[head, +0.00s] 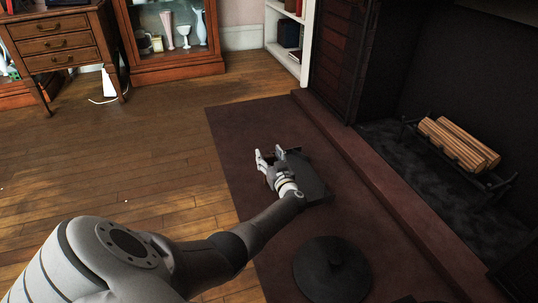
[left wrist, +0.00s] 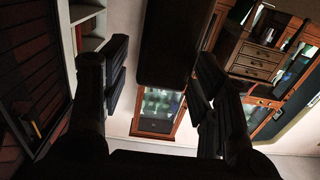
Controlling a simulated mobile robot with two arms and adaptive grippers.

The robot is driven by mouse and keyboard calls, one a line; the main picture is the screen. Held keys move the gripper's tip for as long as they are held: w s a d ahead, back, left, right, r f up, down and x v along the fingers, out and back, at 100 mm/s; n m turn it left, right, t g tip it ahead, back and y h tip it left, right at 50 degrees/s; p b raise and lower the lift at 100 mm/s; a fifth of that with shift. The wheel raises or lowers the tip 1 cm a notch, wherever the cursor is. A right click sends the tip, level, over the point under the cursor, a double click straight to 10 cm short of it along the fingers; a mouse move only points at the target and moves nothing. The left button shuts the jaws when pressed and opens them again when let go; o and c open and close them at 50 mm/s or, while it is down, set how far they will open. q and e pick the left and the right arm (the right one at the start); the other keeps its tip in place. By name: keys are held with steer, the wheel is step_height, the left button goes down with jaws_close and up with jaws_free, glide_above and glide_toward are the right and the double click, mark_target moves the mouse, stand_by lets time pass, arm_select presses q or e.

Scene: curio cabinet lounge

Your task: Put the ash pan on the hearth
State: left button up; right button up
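A dark, box-like thing (head: 314,181), which looks like the ash pan, is over the brown-red hearth slab (head: 232,135) in the head view. I cannot tell whether it touches the slab. My left gripper (head: 271,154) is at its left side, fingers apart and pointing away toward the cabinet. In the left wrist view the two fingers (left wrist: 163,82) stand on either side of a dark block (left wrist: 178,42), likely the same pan. A light gap shows on the block's left; contact on its right is unclear. My right gripper is not in view.
A round dark lidded thing (head: 332,270) stands on the slab near the front. A raised edge (head: 365,170) separates the slab from the firebox with its log grate (head: 458,145). A glass cabinet (head: 176,71), desk (head: 56,45) and white bookcase (head: 284,53) stand at the back.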

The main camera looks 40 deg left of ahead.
arm_select(q)
steer(key=shift+r, duration=0.1)
steer(key=shift+d+r+p, duration=0.15)
steer(key=shift+p, duration=0.15)
steer(key=p+v, duration=0.7)
steer(key=v, duration=0.4)
steer(key=shift+s+d, duration=0.3)
